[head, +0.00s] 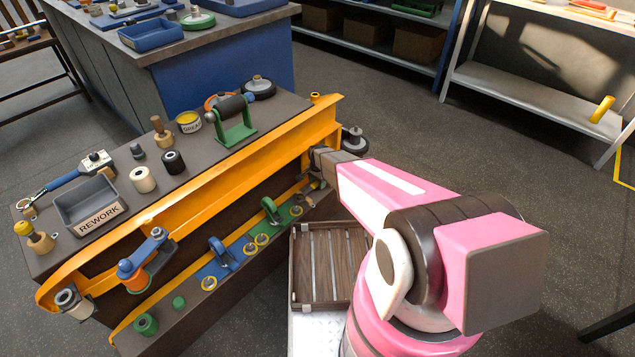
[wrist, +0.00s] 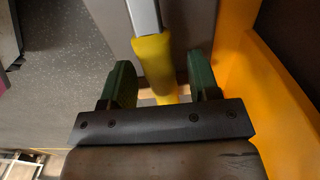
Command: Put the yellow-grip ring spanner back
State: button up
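The yellow-grip ring spanner shows in the wrist view as a yellow grip (wrist: 153,58) with a flat grey shank running out of the top of the picture. Its ring end is out of that view. My gripper (wrist: 160,88) has its two green fingers apart, one on each side of the grip, with a visible gap on both sides. In the head view my gripper (head: 317,181) is at the right end of the orange-framed bench, mostly hidden by my pink arm. I cannot make out the spanner there.
An orange rail (head: 215,180) runs along the bench close to my gripper. The bench top holds a REWORK tray (head: 88,205), a green roller stand (head: 236,125) and several small parts. A slatted wooden crate (head: 328,262) stands below. A yellow cylinder (head: 602,109) is on the right shelf.

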notch_tip(320, 180, up, 11)
jog(key=s+d+r+n, duration=0.4)
jog(key=s+d+r, duration=0.3)
jog(key=s+r, duration=0.2)
jog(key=s+d+r+n, duration=0.5)
jog(key=s+d+r, duration=0.2)
jog(key=s+r, duration=0.3)
jog(key=shift+s+r, duration=0.2)
jog(key=shift+s, duration=0.65)
